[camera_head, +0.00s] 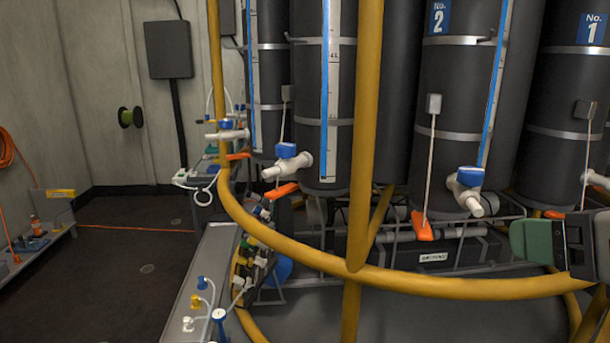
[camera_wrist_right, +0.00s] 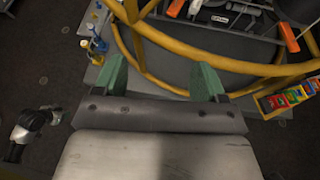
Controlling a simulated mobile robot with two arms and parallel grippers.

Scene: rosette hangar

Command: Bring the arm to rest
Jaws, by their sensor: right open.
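My right gripper (camera_head: 540,243) is at the right edge of the head view, in front of the yellow rail. One green finger and part of its dark body show there; the rest is cut off by the frame. In the right wrist view the right gripper (camera_wrist_right: 160,80) has its two green fingers wide apart with nothing between them. The yellow tube rail (camera_wrist_right: 190,80) lies beyond and below the fingers; I cannot tell how close. My left gripper does not show in the head view.
Black cylinders (camera_head: 465,100) with white valves (camera_head: 467,190) stand behind the yellow rail frame (camera_head: 363,140). A colourful box row (camera_wrist_right: 290,97) sits at right in the wrist view. Dark floor (camera_head: 120,270) is clear at left.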

